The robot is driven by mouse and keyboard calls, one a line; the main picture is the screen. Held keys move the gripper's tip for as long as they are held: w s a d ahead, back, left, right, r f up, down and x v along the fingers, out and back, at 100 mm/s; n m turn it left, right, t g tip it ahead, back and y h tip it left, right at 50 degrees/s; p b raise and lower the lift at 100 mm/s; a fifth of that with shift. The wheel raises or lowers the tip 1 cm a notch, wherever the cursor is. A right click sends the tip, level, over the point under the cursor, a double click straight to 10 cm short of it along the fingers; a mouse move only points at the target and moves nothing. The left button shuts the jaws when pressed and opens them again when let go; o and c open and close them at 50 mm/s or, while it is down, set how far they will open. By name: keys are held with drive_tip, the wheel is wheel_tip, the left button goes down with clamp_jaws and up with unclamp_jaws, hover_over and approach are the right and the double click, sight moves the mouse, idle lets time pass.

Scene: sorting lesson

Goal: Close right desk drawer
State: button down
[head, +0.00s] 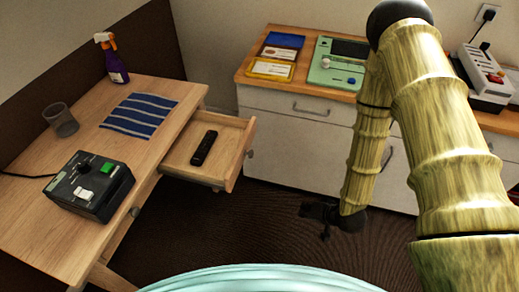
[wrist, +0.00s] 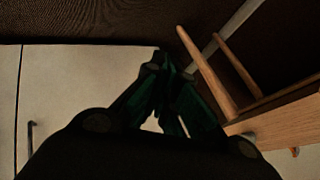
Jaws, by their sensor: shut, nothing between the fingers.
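The wooden desk (head: 95,198) stands at the left in the head view. Its far drawer (head: 237,160) is pulled well out to the right, with a small round knob (head: 250,154) on its front. A black remote-like object (head: 204,148) lies inside it. The near drawer, with its knob (head: 135,212), looks shut. My gripper (head: 326,228) hangs low over the floor, right of the open drawer and apart from it. In the wrist view my gripper (wrist: 163,62) has its fingertips together with nothing between them. Wooden desk parts (wrist: 280,115) show at its right.
On the desk are a black control box (head: 90,186), a striped blue cloth (head: 140,115), a cup (head: 61,119) and a purple spray bottle (head: 115,65). A white cabinet (head: 290,140) stands behind. Dark floor lies between the open drawer and my gripper.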

drive_tip(key=w+a+r+m+t+y+b, duration=0.1)
drive_tip(key=w+a+r+y+b, duration=0.15)
drive_tip(key=w, duration=0.35)
drive_tip(key=w+a+r+t+y+b, duration=0.1)
drive_tip(key=w+r+t+y+b, duration=0.15)
drive_tip(key=w, duration=0.35)
drive_tip(key=g+y+b, duration=0.4)
drive_tip(key=y, duration=0.4)
approach(248, 140)
drive_tip(key=shift+n, duration=0.3)
drive_tip(key=x, duration=0.7)
drive_tip(key=shift+w+d+f+b, duration=0.1)
drive_tip(key=shift+w+f+b, duration=0.1)
drive_tip(key=shift+f+b, duration=0.1)
